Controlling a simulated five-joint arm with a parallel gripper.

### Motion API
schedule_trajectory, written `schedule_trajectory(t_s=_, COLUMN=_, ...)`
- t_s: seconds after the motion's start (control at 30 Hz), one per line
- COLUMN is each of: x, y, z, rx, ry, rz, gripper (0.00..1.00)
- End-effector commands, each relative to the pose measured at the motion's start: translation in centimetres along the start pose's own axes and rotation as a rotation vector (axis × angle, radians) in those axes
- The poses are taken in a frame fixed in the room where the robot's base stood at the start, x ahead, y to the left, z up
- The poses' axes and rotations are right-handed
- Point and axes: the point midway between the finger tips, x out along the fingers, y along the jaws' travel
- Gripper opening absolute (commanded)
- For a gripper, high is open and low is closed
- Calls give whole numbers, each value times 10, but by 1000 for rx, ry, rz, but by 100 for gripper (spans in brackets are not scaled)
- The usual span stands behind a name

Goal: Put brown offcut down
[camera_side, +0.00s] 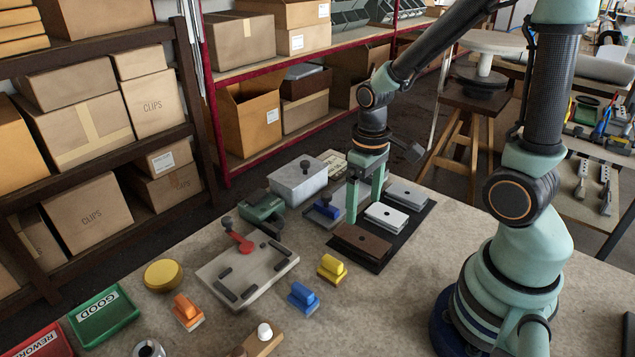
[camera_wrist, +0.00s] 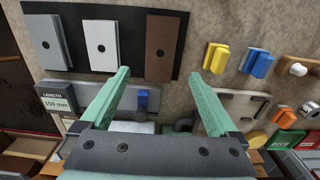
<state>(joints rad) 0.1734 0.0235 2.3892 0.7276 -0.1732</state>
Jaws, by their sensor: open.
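The brown offcut (camera_side: 361,243) lies flat at the near end of a black mat (camera_side: 374,266). In the wrist view the brown offcut (camera_wrist: 161,62) lies at the right end of the row, with a dark hole in its face. My gripper (camera_side: 365,213) is open and empty, pointing down, its fingers apart and nothing between them. In the side view its tips hang by the back edge of the offcut. In the wrist view my gripper (camera_wrist: 159,72) has its fingertips on either side of the offcut's near end; whether they touch it I cannot tell.
A white profile (camera_side: 386,218) and a grey profile (camera_side: 407,195) lie beside it on the mat. A blue-handled tool (camera_side: 326,211), a grey box (camera_side: 298,182) and a fixture plate with a red lever (camera_side: 246,275) stand to the left. Yellow (camera_side: 331,268) and blue blocks (camera_side: 303,298) stand in front.

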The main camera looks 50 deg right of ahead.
Motion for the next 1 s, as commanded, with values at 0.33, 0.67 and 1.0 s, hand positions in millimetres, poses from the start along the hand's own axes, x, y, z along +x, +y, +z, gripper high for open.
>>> schedule_trajectory(t_s=0.33, x=-35, y=-1, z=0, rx=0, ry=6, rz=1, gripper=96)
schedule_trajectory(t_s=0.67, x=-98, y=-25, z=-8, rx=-4, ry=248, rz=22, gripper=96)
schedule_trajectory(t_s=1.0, x=-149, y=-48, z=-1, rx=-2, ry=475, rz=3, gripper=96)
